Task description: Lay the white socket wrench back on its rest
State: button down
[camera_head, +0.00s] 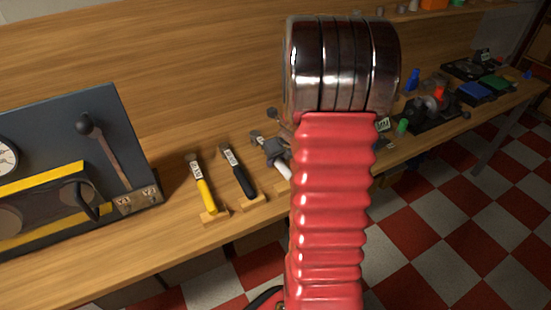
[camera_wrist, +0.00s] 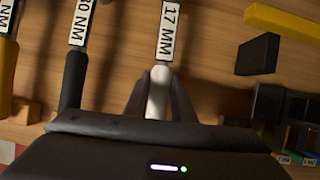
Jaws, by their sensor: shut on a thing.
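The white socket wrench (camera_wrist: 158,98) has a white handle and a "17 MM" label, and points up the wrist view. My gripper (camera_wrist: 157,80) is shut on its handle, with one dark finger on each side. In the head view, part of the white handle (camera_head: 284,171) shows beside my dark gripper (camera_head: 274,147), left of my red arm. Whether the wrench touches anything below is unclear.
A black-handled wrench (camera_head: 239,173) and a yellow-handled one (camera_head: 203,185) lie on wooden blocks to the left. A dark panel (camera_head: 75,135) stands farther left. In the wrist view, a black block (camera_wrist: 258,55) and a yellow bar (camera_wrist: 285,23) lie to the right.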

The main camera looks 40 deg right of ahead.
jog(key=shift+f, duration=0.3)
dwell(0.4)
jog(key=c, duration=1.4)
grip_release()
jog(key=v, duration=1.3)
jog(key=shift+s+r, duration=0.2)
jog(key=shift+r, duration=0.1)
